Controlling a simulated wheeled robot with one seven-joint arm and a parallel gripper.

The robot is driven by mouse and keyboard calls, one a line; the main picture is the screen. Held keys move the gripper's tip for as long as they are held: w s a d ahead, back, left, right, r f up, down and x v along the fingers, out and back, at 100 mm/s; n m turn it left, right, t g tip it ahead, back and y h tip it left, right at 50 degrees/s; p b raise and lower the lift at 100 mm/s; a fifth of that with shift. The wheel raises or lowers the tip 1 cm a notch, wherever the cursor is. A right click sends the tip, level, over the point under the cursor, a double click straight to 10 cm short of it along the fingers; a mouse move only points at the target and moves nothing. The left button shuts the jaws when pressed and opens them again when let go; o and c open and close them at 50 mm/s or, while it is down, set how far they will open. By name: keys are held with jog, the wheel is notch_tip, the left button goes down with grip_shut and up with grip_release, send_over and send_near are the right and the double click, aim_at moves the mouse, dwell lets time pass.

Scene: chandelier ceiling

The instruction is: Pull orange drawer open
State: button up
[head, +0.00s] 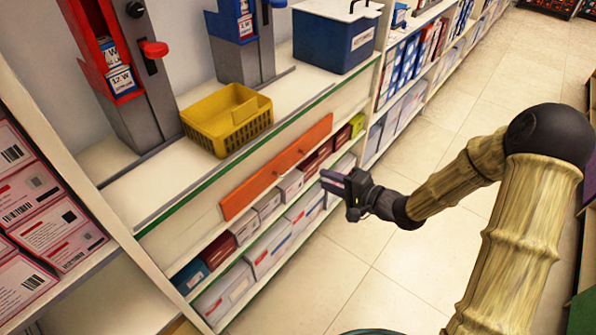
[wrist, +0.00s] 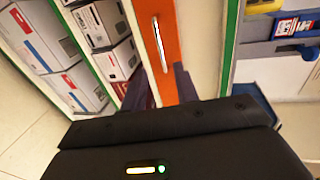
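The orange drawer (head: 252,187) is a long flat orange front set below the counter edge, above shelves of boxes. It looks flush with the unit, so shut. In the wrist view the orange front (wrist: 172,20) runs down the picture with a thin metal bar handle (wrist: 157,47) on it. My gripper (head: 328,181) is to the right of the drawer in the head view, with its fingers toward the shelf unit and apart from it. In the wrist view my gripper (wrist: 160,85) is open, with orange showing between its dark fingers. Nothing is held.
A yellow basket (head: 222,124), a blue box (head: 335,42) and red and blue dispensers stand on the counter (head: 170,183). The tiled floor (head: 400,262) in front is clear.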

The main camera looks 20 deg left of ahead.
aim_at(295, 167)
jog(key=shift+b+x, duration=1.45)
jog(key=shift+x, duration=4)
jog(key=shift+w+d, duration=0.1)
jog(key=shift+w, duration=0.05)
jog(key=shift+c, duration=0.2)
grip_shut()
